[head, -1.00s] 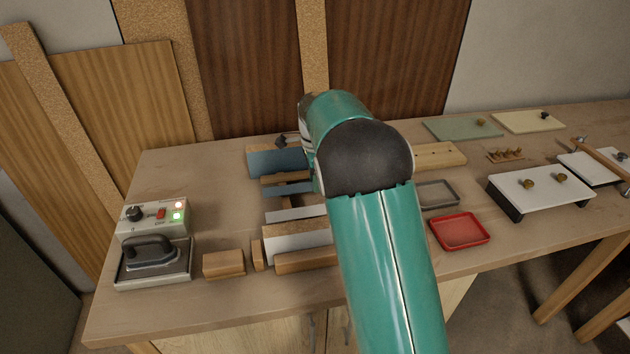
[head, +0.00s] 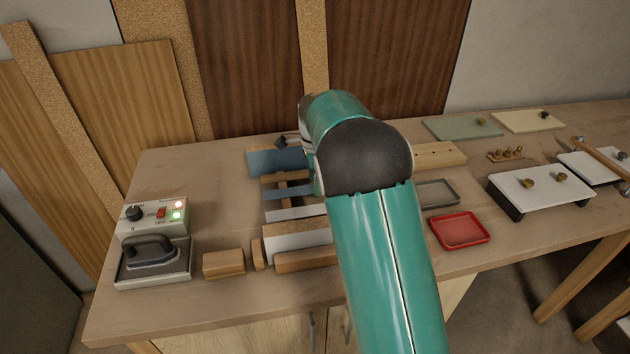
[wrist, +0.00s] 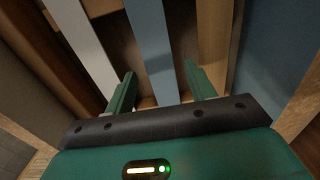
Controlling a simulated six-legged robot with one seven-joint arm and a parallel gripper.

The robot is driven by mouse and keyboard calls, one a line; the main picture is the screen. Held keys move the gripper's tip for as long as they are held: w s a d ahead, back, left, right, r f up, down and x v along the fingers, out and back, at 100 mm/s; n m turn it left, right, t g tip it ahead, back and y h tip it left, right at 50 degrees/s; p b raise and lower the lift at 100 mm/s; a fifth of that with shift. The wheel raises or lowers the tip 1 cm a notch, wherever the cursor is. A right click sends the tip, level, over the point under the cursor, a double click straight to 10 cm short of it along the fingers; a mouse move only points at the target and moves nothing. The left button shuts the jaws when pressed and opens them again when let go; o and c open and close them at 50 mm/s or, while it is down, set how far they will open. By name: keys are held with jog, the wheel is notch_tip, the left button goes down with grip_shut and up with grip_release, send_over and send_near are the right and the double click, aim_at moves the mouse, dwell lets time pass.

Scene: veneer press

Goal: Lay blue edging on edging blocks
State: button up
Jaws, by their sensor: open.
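A narrow blue strip, which looks like the blue edging (head: 287,191), lies left of my arm in the head view, between a wooden piece and a white strip (head: 294,214). In the wrist view the blue edging (wrist: 153,50) runs lengthwise between the fingers of my gripper (wrist: 160,70). The fingers are open, one on each side of it, with a gap to either side. Wooden pieces show around the strip; I cannot tell which are the edging blocks or whether the strip touches them. In the head view my arm hides the gripper and the strip's right end.
A wide blue panel (head: 277,162) lies behind the strip. A white-faced board (head: 300,241) and wooden blocks (head: 223,263) lie in front. An iron on its stand (head: 153,251) is at left. A red tray (head: 459,230) and grey tray (head: 437,193) are right of my arm.

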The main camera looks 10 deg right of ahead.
notch_tip(320, 180, up, 11)
jog(key=s+d+r+n+t, duration=0.1)
jog(key=s+r+n, duration=0.2)
jog(key=s+r, duration=0.25)
jog(key=s+r+n+t, duration=0.25)
jog(key=s+n, duration=0.25)
jog(key=s, duration=0.7)
jog(key=s+f+n+t, duration=0.1)
jog(key=s+f+n, duration=0.1)
jog(key=s+n, duration=0.3)
jog(key=s+a+f+n+t, duration=0.1)
jog(key=s+f+n, duration=0.2)
jog(key=s, duration=1)
jog(key=shift+s+n, duration=0.35)
jog(key=shift+n, duration=0.65)
